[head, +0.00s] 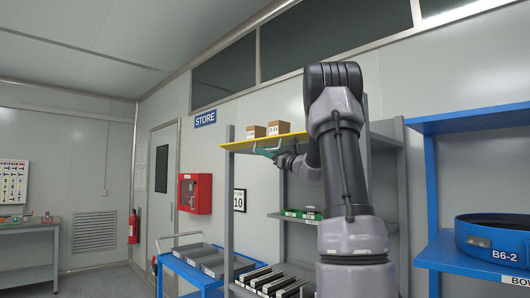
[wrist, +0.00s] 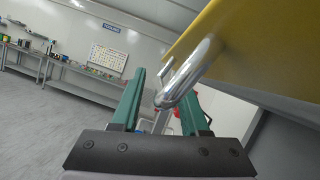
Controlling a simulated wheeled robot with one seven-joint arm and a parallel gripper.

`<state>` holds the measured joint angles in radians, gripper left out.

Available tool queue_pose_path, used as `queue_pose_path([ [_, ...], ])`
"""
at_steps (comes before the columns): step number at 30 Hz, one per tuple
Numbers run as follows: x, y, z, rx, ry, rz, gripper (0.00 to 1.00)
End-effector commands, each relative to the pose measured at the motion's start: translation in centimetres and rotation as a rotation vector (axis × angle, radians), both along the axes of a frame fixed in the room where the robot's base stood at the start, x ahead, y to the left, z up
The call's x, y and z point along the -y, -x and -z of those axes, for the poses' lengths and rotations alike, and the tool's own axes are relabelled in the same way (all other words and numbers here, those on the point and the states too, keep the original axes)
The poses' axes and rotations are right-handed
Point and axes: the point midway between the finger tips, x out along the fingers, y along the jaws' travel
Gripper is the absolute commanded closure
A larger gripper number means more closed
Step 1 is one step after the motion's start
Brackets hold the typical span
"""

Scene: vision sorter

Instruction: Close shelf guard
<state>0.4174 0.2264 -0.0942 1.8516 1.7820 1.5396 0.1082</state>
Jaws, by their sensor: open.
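The yellow shelf guard (head: 248,144) shows as a thin, roughly level yellow strip at the upper shelf of the grey rack. In the wrist view its yellow panel (wrist: 272,48) fills the upper right, with a bent chrome handle (wrist: 188,76) on it. My gripper (head: 264,152) is just below the guard, with teal fingers. In the wrist view my gripper (wrist: 166,90) is open, and the handle's bend shows between its two fingers. I cannot tell whether a finger touches it. My arm hides the right part of the guard.
Cardboard boxes (head: 278,128) stand above the guard. The grey rack (head: 228,200) has lower shelves with bins. A blue cart (head: 188,272) with grey trays stands left of it. A blue shelf (head: 470,120) with a blue round bin (head: 490,238) is on the right.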

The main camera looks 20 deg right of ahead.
Motion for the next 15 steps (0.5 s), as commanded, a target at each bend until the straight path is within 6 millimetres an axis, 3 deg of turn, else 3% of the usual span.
queue_pose_path([
  [5,-0.03,-0.01,0.01,0.000,0.000,0.000,0.55],
  [6,-0.02,-0.01,0.01,0.000,0.000,0.000,0.63],
  [9,-0.03,0.00,0.01,0.000,0.000,-0.001,1.00],
  [15,-0.04,0.01,0.01,0.000,-0.001,0.000,1.00],
])
